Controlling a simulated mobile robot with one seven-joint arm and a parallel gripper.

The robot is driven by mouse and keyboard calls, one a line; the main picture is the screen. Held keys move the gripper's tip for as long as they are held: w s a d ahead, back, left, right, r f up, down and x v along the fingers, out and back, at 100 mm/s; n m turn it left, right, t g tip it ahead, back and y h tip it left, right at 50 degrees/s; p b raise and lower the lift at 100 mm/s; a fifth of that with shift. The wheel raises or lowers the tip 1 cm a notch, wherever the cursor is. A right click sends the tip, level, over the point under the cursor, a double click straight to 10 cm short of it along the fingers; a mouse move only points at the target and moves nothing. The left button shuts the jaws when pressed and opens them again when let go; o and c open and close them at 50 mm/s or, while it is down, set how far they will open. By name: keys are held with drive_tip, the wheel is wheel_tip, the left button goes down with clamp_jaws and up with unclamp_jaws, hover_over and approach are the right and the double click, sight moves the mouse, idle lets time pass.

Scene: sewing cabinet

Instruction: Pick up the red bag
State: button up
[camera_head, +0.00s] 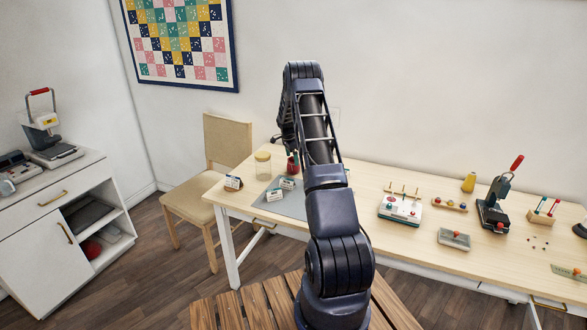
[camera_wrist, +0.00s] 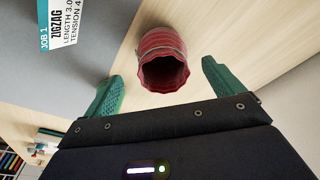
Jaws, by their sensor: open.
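The red bag (camera_wrist: 163,62) is a small gathered pouch with a scalloped, open mouth, on the pale wooden table in the wrist view. A thin tie circles its neck. My gripper (camera_wrist: 164,86) is open, with its two green fingers apart to the left and right of the bag's mouth. Nothing is between the fingers except the bag's near end, and I cannot tell exactly how deep it lies. In the head view, a small part of the red bag (camera_head: 293,164) shows beside my arm, which hides my gripper.
A job card (camera_wrist: 68,22) stands on the grey mat (camera_wrist: 98,38) left of the bag. Several sewing tools and a press (camera_head: 497,205) occupy the table's right side. A chair (camera_head: 200,196) stands at left.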

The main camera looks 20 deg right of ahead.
drive_tip(key=shift+w+d+f, duration=0.1)
drive_tip(key=shift+d+f, duration=0.15)
drive_tip(key=shift+f, duration=0.6)
drive_tip(key=shift+w+d+f, duration=0.1)
drive_tip(key=shift+d+f, duration=0.1)
drive_tip(key=shift+f, duration=0.65)
drive_tip(key=shift+d+f, duration=0.25)
drive_tip(key=shift+f, duration=0.6)
drive_tip(key=c, duration=1)
drive_tip(key=shift+r, duration=0.15)
drive_tip(key=shift+c, duration=0.2)
